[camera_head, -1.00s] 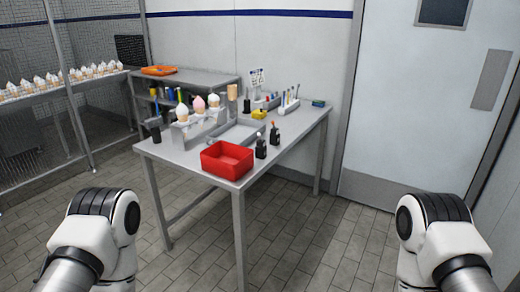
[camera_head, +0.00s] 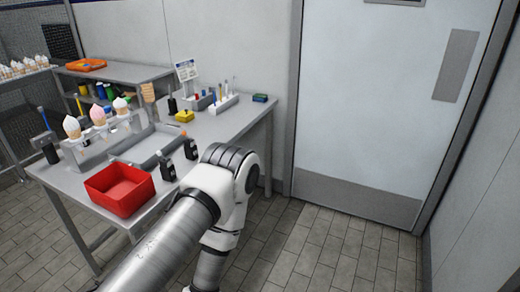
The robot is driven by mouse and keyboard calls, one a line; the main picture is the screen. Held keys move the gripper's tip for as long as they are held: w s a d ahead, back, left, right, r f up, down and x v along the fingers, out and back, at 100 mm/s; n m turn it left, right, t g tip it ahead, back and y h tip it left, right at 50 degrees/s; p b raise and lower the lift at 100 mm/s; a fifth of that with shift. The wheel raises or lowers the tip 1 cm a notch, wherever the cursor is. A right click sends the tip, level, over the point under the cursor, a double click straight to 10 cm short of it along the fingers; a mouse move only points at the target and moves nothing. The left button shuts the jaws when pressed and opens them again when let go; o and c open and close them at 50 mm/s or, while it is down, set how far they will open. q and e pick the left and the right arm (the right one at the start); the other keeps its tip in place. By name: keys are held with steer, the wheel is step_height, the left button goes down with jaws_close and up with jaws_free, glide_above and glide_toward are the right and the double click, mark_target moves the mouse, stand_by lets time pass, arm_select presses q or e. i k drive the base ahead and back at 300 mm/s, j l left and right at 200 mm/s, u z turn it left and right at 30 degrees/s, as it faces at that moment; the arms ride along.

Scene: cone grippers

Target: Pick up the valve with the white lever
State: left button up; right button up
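Two small dark upright fittings stand near the table's front right edge, a nearer one (camera_head: 167,169) and a farther one (camera_head: 190,149). They look like valves, but they are too small for me to tell their lever colours. Another dark upright piece (camera_head: 46,148) with a blue stick stands at the table's left end. I cannot pick out a white lever for certain. One of my arms, seemingly the left, rises in front of the table's right side and hides part of its edge. Both grippers are out of view.
A red bin (camera_head: 120,190) sits at the front of the metal table (camera_head: 225,124). A rack (camera_head: 100,140) with several cones stands behind it, near a grey tray (camera_head: 147,145). Floor is clear before the door (camera_head: 390,110).

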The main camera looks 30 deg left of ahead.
mark_target(167, 169)
steer(key=i+l, duration=0.15)
steer(key=i, duration=0.5)
steer(key=i+l, duration=0.1)
steer(key=i, duration=0.55)
steer(key=i+u, duration=0.25)
steer(key=u, duration=0.25)
steer(key=i+l+u, duration=0.25)
steer(key=u, duration=0.25)
steer(key=i+l+u, duration=0.2)
steer(key=u, duration=0.3)
steer(key=i+l+u, duration=0.15)
steer(key=l+u, duration=0.35)
steer(key=i+l+u, duration=0.1)
steer(key=l+u, duration=0.15)
steer(key=u, duration=0.25)
